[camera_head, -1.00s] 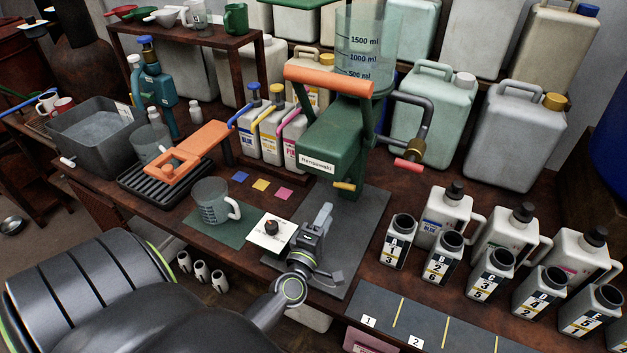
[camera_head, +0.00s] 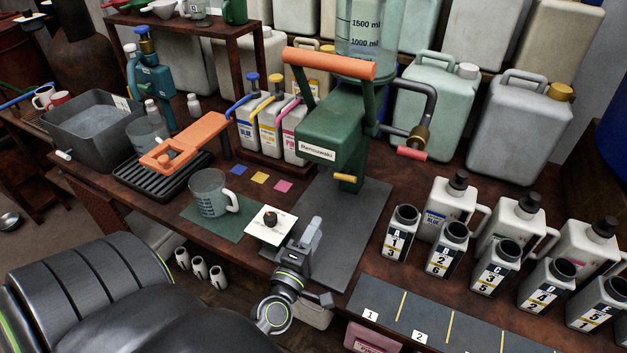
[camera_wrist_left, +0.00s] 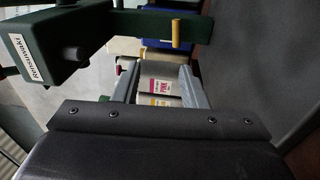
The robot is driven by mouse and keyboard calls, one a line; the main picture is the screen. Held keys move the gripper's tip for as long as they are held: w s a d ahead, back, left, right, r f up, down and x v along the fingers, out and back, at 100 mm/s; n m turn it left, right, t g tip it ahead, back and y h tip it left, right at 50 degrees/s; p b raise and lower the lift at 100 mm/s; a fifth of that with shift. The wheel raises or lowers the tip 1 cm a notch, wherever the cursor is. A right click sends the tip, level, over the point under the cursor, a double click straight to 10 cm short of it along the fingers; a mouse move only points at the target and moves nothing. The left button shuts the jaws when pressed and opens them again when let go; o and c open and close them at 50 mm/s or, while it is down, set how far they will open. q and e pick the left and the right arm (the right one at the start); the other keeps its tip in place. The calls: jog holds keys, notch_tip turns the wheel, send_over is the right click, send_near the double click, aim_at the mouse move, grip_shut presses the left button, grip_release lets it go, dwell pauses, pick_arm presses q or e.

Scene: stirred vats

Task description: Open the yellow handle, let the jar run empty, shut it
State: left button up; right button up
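The yellow handle (camera_head: 345,178) is a small bar low on the front of the green machine (camera_head: 335,125); it also shows in the left wrist view (camera_wrist_left: 176,33). The clear graduated jar (camera_head: 366,40) sits on top of the machine, its upper part cut off by the frame; I cannot tell its liquid level. My left gripper (camera_head: 313,232) is in front of and below the yellow handle, apart from it, above the near end of the dark mat. In the left wrist view its two fingers (camera_wrist_left: 158,78) stand apart with nothing between them. My right gripper is not in view.
A measuring cup (camera_head: 213,193) stands on a green mat left of my gripper, with a white card and black knob (camera_head: 270,218) between. Several black-necked bottles (camera_head: 440,250) stand to the right. The dark mat (camera_head: 345,225) under the machine is clear.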

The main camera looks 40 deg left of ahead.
aim_at(348, 171)
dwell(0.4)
pick_arm(q)
jog(key=o, duration=0.4)
jog(key=shift+n, duration=0.3)
jog(key=shift+o, duration=1)
jog(key=shift+w+a+n, duration=0.15)
jog(key=shift+w+n, duration=0.15)
jog(key=shift+n, duration=0.3)
jog(key=o, duration=0.6)
jog(key=w+n, duration=0.1)
jog(key=n, duration=0.2)
jog(key=w+a+n, duration=0.1)
jog(key=n, duration=0.3)
jog(key=w+a+f+n, duration=0.1)
jog(key=n, duration=0.2)
jog(key=shift+w+n+g+h+p, duration=0.25)
jog(key=shift+n+g+h+p, duration=0.05)
jog(key=shift+n+h+p, duration=0.1)
jog(key=shift+c, duration=0.2)
jog(key=n, duration=0.1)
jog(key=w+n, duration=0.1)
jog(key=n, duration=0.2)
jog(key=shift+w+a+f, duration=0.15)
jog(key=shift+a, duration=0.15)
jog(key=shift+w, duration=0.2)
jog(key=x, duration=1.7)
jog(key=shift+f+b, duration=0.3)
jog(key=shift+b, duration=0.1)
